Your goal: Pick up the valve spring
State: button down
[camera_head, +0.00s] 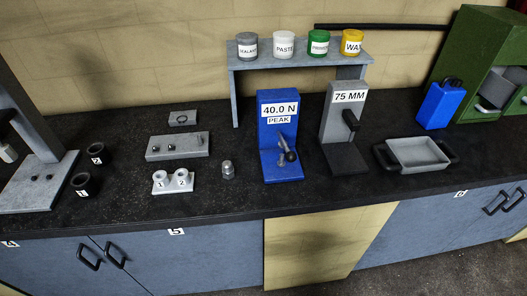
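I cannot clearly make out a valve spring. Small parts lie on the left half of the black bench: a grey, dome-topped cylinder (228,170) stands alone on the bench, and its surface is too small to tell for coils. A grey block (162,153) carries a few small upright parts. Behind it a small grey block (175,122) has a dark ring on it. In front, a white holder (160,188) has two cups marked 1 and 2. My gripper is not in view.
A blue 40.0 N PEAK tester (272,110) and a grey 75 MM stand (335,115) are mid-bench. A grey tray (417,153) is right. Black cups 1 (86,185) and 2 (97,153) stand left beside a grey column (25,110). A jar shelf (300,60) stands behind.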

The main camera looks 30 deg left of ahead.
aim_at(281, 156)
jog(key=u, duration=1.35)
jog(key=i+u, duration=0.4)
jog(key=i+l+u, duration=0.15)
jog(key=u, duration=0.25)
jog(key=i+l+u, duration=0.2)
jog(key=u, duration=0.15)
jog(key=i, duration=0.1)
